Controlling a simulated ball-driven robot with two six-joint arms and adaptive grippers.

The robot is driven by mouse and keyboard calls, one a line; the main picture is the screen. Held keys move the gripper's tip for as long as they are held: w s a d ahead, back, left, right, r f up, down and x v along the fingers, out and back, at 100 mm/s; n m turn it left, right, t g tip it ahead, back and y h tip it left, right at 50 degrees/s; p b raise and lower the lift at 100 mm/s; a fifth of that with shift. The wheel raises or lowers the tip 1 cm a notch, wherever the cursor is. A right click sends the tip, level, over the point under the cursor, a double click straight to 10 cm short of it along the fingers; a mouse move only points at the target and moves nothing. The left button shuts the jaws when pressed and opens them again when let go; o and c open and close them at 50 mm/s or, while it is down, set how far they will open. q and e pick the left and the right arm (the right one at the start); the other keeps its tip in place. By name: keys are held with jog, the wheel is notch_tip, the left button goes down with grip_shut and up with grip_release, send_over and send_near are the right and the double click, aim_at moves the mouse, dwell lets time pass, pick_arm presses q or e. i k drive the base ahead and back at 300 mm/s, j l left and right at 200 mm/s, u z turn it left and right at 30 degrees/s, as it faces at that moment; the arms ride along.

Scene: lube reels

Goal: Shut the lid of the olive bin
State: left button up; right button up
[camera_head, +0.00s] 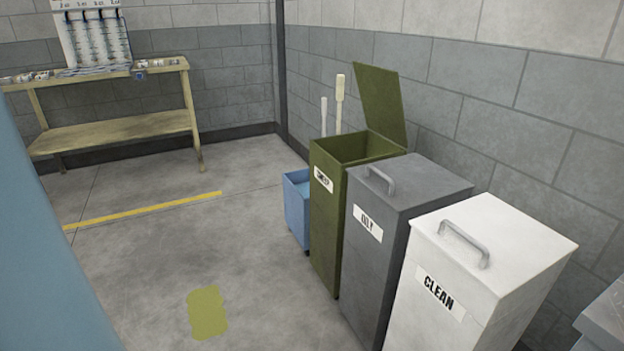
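The olive bin (326,215) stands in a row of bins along the right wall. Its lid (380,103) is open, standing up and tilted back toward the wall. The inside of the bin shows as a dark opening at the top. A white label is on its front, with lettering too small to read surely. Neither of my grippers is in view.
A small blue bin (296,210) is beyond the olive bin. A workbench (110,138) stands at the back left. Floor (150,250) left of the bins is clear.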

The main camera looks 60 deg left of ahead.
aim_at(380, 88)
jog(key=u, duration=1.55)
jog(key=i+u, duration=0.2)
jog(key=i, duration=0.25)
